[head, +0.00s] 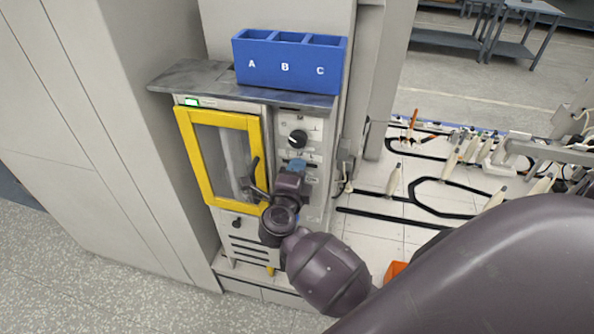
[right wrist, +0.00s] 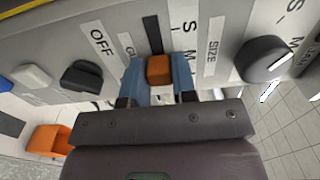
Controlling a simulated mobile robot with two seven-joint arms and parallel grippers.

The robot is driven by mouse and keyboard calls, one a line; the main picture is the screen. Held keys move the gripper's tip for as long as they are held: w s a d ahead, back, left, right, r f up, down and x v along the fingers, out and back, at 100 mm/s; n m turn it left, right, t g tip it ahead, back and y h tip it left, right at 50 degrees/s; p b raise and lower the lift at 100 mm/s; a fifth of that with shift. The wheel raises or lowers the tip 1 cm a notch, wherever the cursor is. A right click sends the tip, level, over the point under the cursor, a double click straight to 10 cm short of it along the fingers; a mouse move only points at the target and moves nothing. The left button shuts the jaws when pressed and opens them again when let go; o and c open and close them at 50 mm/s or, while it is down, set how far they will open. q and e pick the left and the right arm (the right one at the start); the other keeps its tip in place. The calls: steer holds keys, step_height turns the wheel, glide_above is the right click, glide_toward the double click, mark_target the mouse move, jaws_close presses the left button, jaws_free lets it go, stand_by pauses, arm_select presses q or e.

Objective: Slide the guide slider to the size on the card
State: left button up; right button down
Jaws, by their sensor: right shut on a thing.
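The guide slider is an orange block (right wrist: 158,70) on the machine's panel. My right gripper (right wrist: 160,78) is shut on it, with a blue finger on each side. A dark slot (right wrist: 152,35) runs up from the slider in the right wrist view. Beside the slot is a size scale (right wrist: 190,45) with S and M readable; its lower part is hidden by the gripper. I cannot tell the slider's exact mark. In the head view my right gripper (head: 297,165) is at the panel below the black knob, hiding the slider. No size card is readable. My left gripper is not in view.
The black knob (head: 297,137) also shows in the right wrist view (right wrist: 263,60). A black switch (right wrist: 82,77) stands by the OFF label. The yellow-framed door (head: 188,150) is left of the panel. A blue bin marked A, B, C (head: 290,78) stands on top.

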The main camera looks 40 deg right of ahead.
steer(key=shift+w+a, duration=1.15)
steer(key=shift+w, duration=0.15)
steer(key=c, duration=0.9)
jaws_free()
steer(key=shift+w+a, duration=0.1)
glide_toward(286, 161)
steer(key=shift+v, duration=1.9)
